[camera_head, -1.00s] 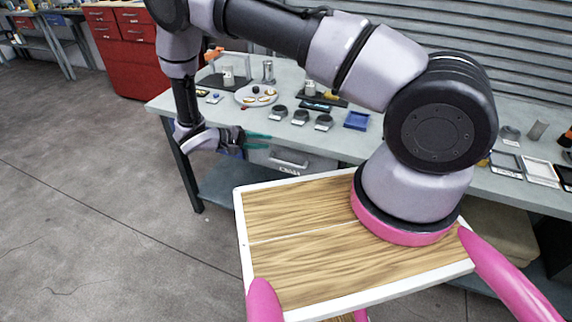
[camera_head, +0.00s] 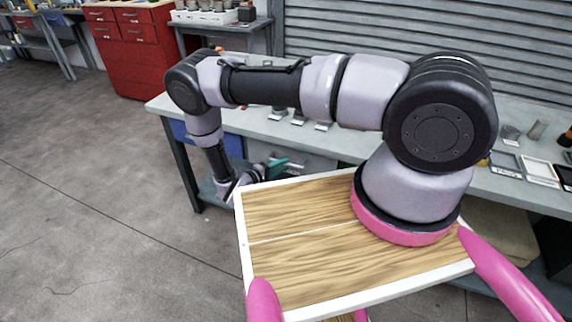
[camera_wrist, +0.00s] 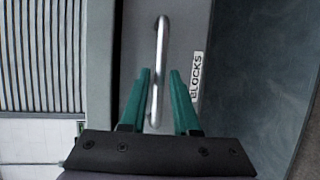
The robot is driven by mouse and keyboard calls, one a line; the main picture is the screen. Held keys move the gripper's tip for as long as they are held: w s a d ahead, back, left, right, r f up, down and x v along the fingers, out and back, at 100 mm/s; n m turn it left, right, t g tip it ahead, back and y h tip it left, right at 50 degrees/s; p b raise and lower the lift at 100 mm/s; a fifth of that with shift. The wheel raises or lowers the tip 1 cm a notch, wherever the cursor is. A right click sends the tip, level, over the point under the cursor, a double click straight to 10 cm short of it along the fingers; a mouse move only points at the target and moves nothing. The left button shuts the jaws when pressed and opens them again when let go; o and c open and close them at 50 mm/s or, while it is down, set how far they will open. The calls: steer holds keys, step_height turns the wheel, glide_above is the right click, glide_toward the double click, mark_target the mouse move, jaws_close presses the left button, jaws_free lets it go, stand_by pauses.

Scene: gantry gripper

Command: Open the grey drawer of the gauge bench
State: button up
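The gauge bench (camera_head: 340,143) stands behind my wooden-topped base. Its grey drawer (camera_head: 312,164) is under the top, partly hidden by my arm and base. In the wrist view, the grey drawer front (camera_wrist: 186,30) has a silver bar handle (camera_wrist: 160,45) and a "BLOCKS" label. My gripper (camera_head: 277,164) is low in front of the drawer, with teal fingers. In the wrist view my gripper (camera_wrist: 159,76) is open, with the handle lying between its fingers in the picture. A gap shows on both sides of the bar; I cannot tell how deep the fingers reach around it.
A blue front (camera_head: 178,131) is under the bench top, left of the grey drawer. Small blocks and trays (camera_head: 505,163) lie on the bench top. A red cabinet (camera_head: 133,60) stands at the back left. The floor (camera_head: 100,220) at the left is clear.

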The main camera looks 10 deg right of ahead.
steer(key=shift+x, duration=1.15)
jaws_close()
stand_by(0.6)
